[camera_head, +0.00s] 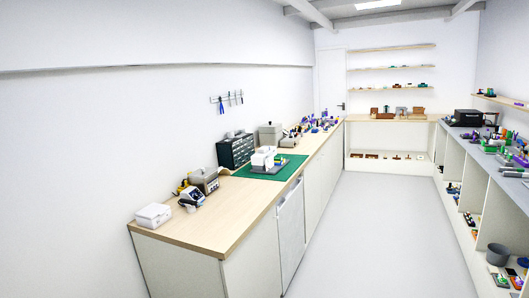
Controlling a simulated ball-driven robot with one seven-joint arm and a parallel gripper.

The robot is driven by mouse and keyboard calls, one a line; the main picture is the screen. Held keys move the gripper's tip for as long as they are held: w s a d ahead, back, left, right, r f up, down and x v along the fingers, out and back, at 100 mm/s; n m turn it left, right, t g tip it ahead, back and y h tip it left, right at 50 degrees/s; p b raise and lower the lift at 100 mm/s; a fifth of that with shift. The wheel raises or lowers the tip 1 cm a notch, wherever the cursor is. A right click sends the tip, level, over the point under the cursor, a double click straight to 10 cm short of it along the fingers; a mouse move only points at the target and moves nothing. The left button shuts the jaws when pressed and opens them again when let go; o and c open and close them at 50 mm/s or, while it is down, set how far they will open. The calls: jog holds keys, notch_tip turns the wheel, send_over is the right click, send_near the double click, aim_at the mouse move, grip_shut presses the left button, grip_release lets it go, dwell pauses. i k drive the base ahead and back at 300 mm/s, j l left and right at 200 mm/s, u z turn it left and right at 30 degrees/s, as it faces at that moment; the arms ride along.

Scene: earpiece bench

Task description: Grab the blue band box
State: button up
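I cannot make out a box that is clearly the blue band box. Small blue and purple items (322,124) stand crowded at the far end of the left bench, too small to tell apart. A white lidded box (153,215) sits on the near left end of that bench, and no blue band shows on it. My gripper is not in view.
The wood-topped bench (215,232) runs along the left wall, with a green mat (286,169) and a dark drawer cabinet (235,150). A grey-topped shelf unit (482,160) lines the right side. The floor (375,225) between them is clear. Wall shelves (392,88) hang at the back.

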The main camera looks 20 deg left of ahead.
aim_at(263, 149)
jog(key=i+z, duration=0.15)
jog(key=i, duration=1.45)
jog(key=i+u, duration=0.1)
jog(key=i, duration=1.15)
jog(key=i+u, duration=0.15)
jog(key=i, duration=0.9)
jog(key=i+l+u, duration=0.2)
jog(key=i, duration=0.8)
jog(key=i+u, duration=0.2)
jog(key=i, duration=0.85)
jog(key=i+j+u, duration=0.15)
jog(key=i+u, duration=1)
jog(key=k, duration=0.05)
